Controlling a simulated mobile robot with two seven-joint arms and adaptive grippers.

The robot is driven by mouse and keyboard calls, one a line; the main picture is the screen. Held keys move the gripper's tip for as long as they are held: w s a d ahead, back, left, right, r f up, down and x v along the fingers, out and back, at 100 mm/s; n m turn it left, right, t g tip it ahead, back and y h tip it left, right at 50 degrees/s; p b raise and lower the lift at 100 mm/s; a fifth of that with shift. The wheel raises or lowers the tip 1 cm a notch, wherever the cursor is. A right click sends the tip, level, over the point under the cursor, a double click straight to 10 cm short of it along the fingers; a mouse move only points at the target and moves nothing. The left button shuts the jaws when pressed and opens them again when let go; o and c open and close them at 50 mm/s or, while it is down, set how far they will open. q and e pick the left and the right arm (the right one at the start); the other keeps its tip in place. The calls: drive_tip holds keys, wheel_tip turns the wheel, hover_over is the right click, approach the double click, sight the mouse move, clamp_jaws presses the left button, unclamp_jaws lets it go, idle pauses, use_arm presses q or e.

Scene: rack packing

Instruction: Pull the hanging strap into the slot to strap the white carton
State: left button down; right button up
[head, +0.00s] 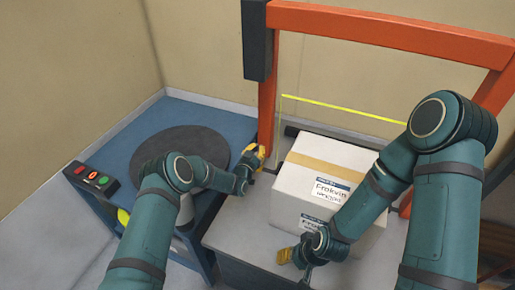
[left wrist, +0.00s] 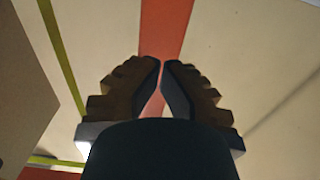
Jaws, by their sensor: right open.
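The white carton (head: 302,180), with a tan tape band and printed labels, sits on the grey table (head: 232,224). A yellow strap (head: 340,109) runs above and behind it, and its left part hangs down beside the orange post. My left gripper (head: 259,153) is by this post, left of the carton; its fingertips meet in the left wrist view (left wrist: 161,63). The strap there (left wrist: 62,50) passes left of the fingers, not visibly between them. My right gripper (head: 287,257) is open, low in front of the carton's near left corner. The slot cannot be made out.
An orange arch (head: 390,32) with a dark box (head: 257,40) on its left post spans the carton. A blue stand with a dark round plate (head: 180,148) and a button panel (head: 91,179) stands left. Walls close off the back and left.

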use_arm(q)
drive_tip(key=shift+r, duration=0.1)
drive_tip(key=c, duration=1.2)
unclamp_jaws()
drive_tip(key=shift+o, duration=0.2)
drive_tip(key=v, duration=1.2)
